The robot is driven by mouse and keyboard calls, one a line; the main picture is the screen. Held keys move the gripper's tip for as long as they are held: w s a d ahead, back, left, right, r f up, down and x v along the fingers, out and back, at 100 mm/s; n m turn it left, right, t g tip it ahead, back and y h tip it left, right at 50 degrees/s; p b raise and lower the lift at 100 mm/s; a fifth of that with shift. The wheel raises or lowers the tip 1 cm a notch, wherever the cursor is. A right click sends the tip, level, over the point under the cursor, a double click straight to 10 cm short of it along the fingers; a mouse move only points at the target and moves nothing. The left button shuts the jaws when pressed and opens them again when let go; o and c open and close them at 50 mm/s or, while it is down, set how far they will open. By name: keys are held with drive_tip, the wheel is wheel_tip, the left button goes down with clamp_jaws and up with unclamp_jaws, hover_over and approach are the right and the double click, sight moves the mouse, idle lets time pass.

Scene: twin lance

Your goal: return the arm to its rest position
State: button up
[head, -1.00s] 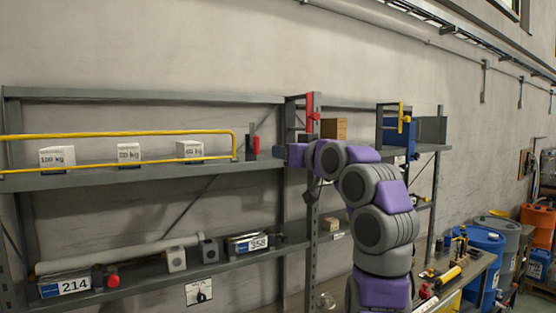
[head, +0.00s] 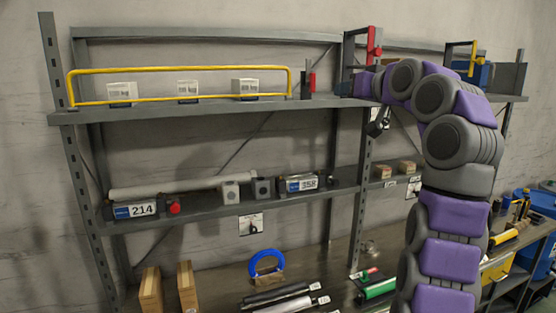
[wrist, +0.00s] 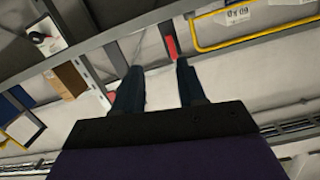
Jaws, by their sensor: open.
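My arm (head: 455,145), in purple and grey segments, rises at the right of the head view and bends left at the upper shelf's height. My gripper (head: 343,88) is at its far end, in front of the shelf near a red upright bracket (head: 374,42). Its fingers are small and hard to see there. In the wrist view, my gripper (wrist: 158,85) has two dark fingers spread apart, with no object held between them. A red part (wrist: 170,45) shows beyond the gap; its distance is unclear.
The upper shelf (head: 200,111) carries white boxes behind a yellow rail (head: 180,71). The middle shelf (head: 220,208) holds a pale tube and labelled units. A workbench (head: 335,260) below holds a blue ring (head: 266,262), cartons and rollers. Posts stand close beside my arm.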

drive_tip(key=s+a+f+m+g+h, duration=0.1)
drive_tip(key=s+a+f+g, duration=0.25)
drive_tip(key=f, duration=0.45)
drive_tip(key=s+a+f+m+g+b, duration=0.1)
drive_tip(key=s+a+f+g, duration=0.15)
drive_tip(key=s+f, duration=0.4)
drive_tip(key=s+a+f+m+g+h, duration=0.1)
drive_tip(key=s+a+f+g, duration=0.15)
drive_tip(key=f, duration=0.75)
drive_tip(key=s+f+g+h, duration=0.1)
drive_tip(key=s+f+g, duration=0.2)
drive_tip(key=s+f, duration=0.6)
drive_tip(key=s+d+f+g+h+b, duration=0.1)
drive_tip(key=s+f+g, duration=0.2)
drive_tip(key=s+f, duration=0.6)
drive_tip(key=s+d+f+n+g+h, duration=0.1)
drive_tip(key=s+f+g, duration=0.2)
drive_tip(key=s+f, duration=0.6)
drive_tip(key=s, duration=1.1)
drive_tip(key=shift+s, duration=0.4)
